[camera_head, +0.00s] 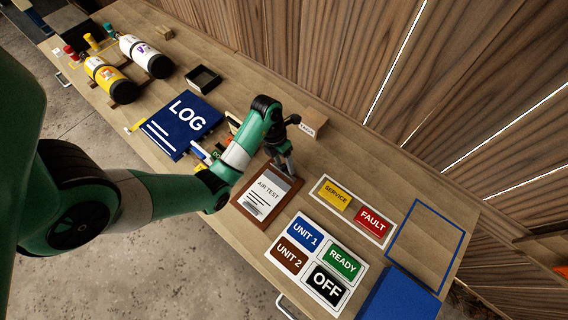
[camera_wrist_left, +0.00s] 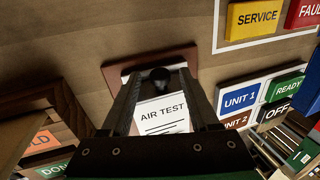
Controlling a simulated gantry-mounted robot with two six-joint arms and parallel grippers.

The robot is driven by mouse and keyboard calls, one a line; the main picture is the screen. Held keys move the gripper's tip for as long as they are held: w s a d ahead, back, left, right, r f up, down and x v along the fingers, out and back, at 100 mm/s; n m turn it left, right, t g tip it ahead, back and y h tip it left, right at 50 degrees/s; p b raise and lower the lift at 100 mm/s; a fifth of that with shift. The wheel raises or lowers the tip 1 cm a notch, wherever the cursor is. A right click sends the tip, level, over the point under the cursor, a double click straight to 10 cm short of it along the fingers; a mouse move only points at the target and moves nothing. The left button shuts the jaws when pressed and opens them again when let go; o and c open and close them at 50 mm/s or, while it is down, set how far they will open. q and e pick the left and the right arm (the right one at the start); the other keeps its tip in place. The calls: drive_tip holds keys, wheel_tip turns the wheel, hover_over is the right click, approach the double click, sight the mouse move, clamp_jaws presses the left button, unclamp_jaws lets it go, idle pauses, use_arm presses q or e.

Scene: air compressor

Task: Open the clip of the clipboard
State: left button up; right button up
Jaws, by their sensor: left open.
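The clipboard (camera_head: 240,205) is a brown board with a white AIR TEST sheet (camera_head: 265,190), lying on the bench. It also shows in the left wrist view (camera_wrist_left: 113,76), with its sheet (camera_wrist_left: 155,123) below the fingertips. My left gripper (camera_head: 286,172) reaches down over the clipboard's top edge. In the left wrist view my left gripper (camera_wrist_left: 159,76) is open, its two dark fingers on either side of a dark rounded part (camera_wrist_left: 159,74) at the clipboard's top, probably the clip. Contact cannot be told. The fingers hide much of the clip in the head view. My right gripper is not in view.
The blue LOG binder (camera_head: 182,125) lies left of my forearm. A small wooden box (camera_head: 308,128) stands behind the gripper. The SERVICE and FAULT tags (camera_head: 353,210) and the UNIT sign panel (camera_head: 316,262) lie to the right. Gas cylinders (camera_head: 110,78) are far left.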

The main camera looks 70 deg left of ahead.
use_arm(q)
clamp_jaws()
idle(0.3)
drive_tip(key=shift+w+a+g+p, duration=0.2)
drive_tip(key=shift+g+p, duration=0.2)
drive_tip(key=shift+p, duration=0.15)
drive_tip(key=shift+w+f+g+h, duration=0.2)
drive_tip(key=shift+f+g+h, duration=0.05)
drive_tip(key=shift+g+h, duration=0.3)
unclamp_jaws()
